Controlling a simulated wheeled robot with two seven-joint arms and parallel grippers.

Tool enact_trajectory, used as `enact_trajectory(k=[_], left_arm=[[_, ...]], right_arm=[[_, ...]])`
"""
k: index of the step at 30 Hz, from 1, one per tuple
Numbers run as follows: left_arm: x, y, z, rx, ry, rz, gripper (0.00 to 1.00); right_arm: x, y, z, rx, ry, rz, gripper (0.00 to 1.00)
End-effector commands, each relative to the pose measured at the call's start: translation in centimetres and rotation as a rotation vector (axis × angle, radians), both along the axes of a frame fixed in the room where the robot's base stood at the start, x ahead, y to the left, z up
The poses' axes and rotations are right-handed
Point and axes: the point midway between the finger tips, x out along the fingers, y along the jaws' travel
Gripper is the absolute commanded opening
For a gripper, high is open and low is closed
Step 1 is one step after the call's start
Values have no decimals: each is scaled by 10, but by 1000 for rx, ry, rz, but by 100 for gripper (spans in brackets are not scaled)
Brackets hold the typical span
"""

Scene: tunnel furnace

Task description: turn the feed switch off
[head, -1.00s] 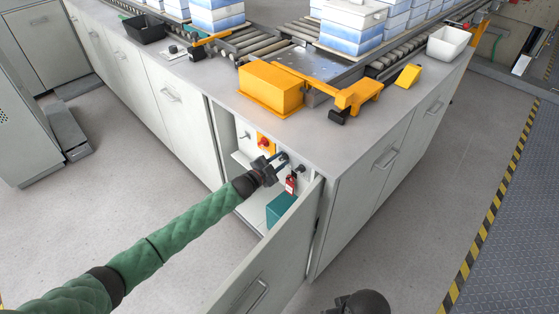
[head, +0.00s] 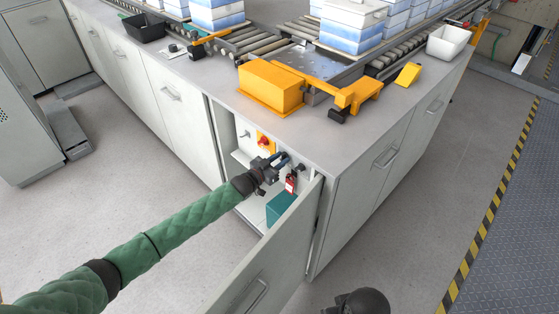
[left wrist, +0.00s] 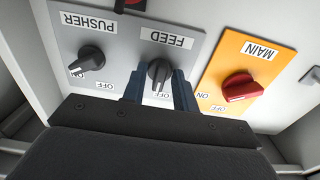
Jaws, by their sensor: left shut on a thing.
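The feed switch (left wrist: 158,73) is a dark knob on a grey panel under the label FEED, which appears upside down in the left wrist view. My left gripper (left wrist: 158,88) has one finger on each side of this knob and is shut on it. The knob's lower end points down in that picture, beside the OFF lettering. The finger on the left covers where an ON mark could be. In the head view my left gripper (head: 279,162) reaches into the open cabinet and hides the knob.
The pusher switch (left wrist: 91,58) and the red main switch (left wrist: 242,88) flank the feed knob closely. The open cabinet door (head: 270,255) stands to the right of my left arm. A red tag (head: 291,182) hangs near the gripper, above a teal box (head: 279,208).

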Motion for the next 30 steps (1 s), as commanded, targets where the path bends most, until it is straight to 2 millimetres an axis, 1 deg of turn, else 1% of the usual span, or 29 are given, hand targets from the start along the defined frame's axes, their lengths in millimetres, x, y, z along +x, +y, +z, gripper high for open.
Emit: enact_trajectory(k=[17,18,26,30], left_arm=[[0,0,-1,-24,25,0,6],[0,0,-1,-24,25,0,33],[0,1,-1,-23,25,0,34],[-5,6,-2,-23,25,1,34]], right_arm=[[0,-4,-2,-8,0,4,36],[0,-4,-2,-8,0,4,36],[1,-3,-1,-6,-1,2,36],[2,-1,-3,0,-4,-1,36]])
